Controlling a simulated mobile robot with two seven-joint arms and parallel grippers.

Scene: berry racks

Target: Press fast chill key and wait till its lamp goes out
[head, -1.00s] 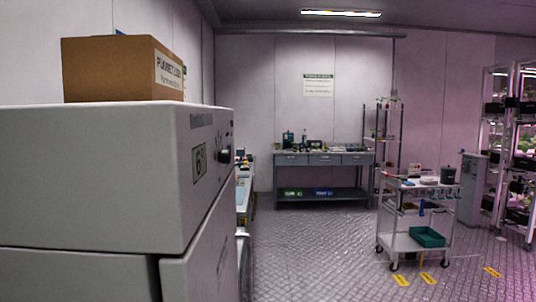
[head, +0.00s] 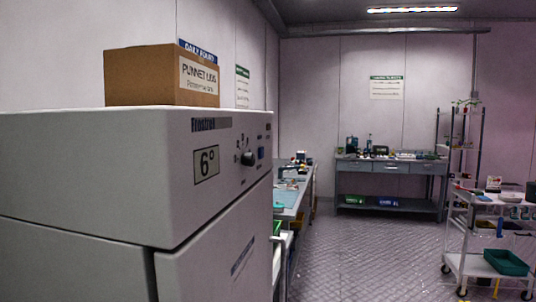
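A light grey chiller cabinet (head: 90,180) fills the left and front of the head view. Its upper front panel carries a display reading 6° (head: 207,164), a dark round knob (head: 248,158) with small marks around it, and a small blue key (head: 261,153) right of the knob. Small dark marks sit near the panel's right end. The panel is seen at a slant, and I cannot read a key label or make out a lit lamp. Neither of my grippers is in view.
A cardboard box (head: 140,78) labelled punnet lids stands on the cabinet. A side bench (head: 290,195) runs behind it along the left wall. A grey workbench (head: 390,166) stands at the back, and a white trolley (head: 470,264) at the right. The floor (head: 375,255) between is clear.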

